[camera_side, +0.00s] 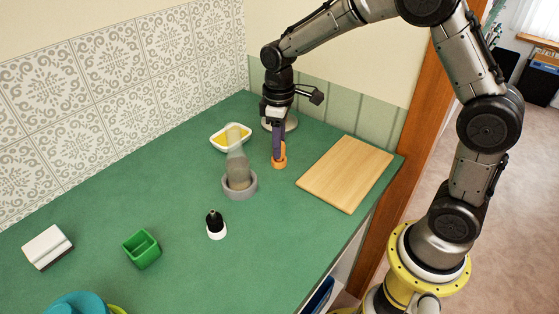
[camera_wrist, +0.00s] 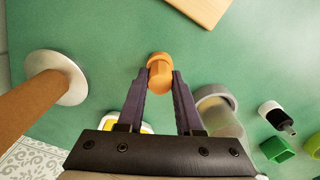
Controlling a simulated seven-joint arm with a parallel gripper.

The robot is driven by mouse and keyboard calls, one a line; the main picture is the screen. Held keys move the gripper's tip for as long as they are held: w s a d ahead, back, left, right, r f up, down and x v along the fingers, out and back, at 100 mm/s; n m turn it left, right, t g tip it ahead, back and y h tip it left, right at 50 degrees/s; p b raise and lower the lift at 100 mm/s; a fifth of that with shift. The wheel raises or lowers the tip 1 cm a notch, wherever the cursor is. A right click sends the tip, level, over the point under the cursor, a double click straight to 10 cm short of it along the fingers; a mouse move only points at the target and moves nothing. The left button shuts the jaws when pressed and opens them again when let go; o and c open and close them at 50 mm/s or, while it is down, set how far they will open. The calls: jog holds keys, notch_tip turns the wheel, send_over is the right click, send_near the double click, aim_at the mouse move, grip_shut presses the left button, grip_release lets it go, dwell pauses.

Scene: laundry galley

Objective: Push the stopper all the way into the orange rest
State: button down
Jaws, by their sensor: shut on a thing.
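My gripper (camera_side: 278,153) is over the orange rest (camera_side: 280,163), pointing down, with its purple fingers close to the rest. In the wrist view my gripper (camera_wrist: 160,74) has its fingertips closed on an orange-tan stopper (camera_wrist: 160,80). A darker orange edge of the rest (camera_wrist: 157,57) shows just beyond the stopper. The stopper appears lined up with the rest, at or partly in it. The fingers hide most of the stopper in the side view, so I cannot tell how deep it sits.
A translucent bottle (camera_side: 238,166) in a grey ring holder (camera_side: 240,193) stands left of the rest. A cutting board (camera_side: 346,174) lies right. A small black-and-white bottle (camera_side: 215,225) and green cup (camera_side: 142,250) stand in front.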

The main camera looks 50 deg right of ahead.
jog(key=shift+f, duration=0.4)
jog(key=shift+c, duration=2.3)
grip_release()
jog(key=c, duration=0.3)
jog(key=shift+r, duration=3.55)
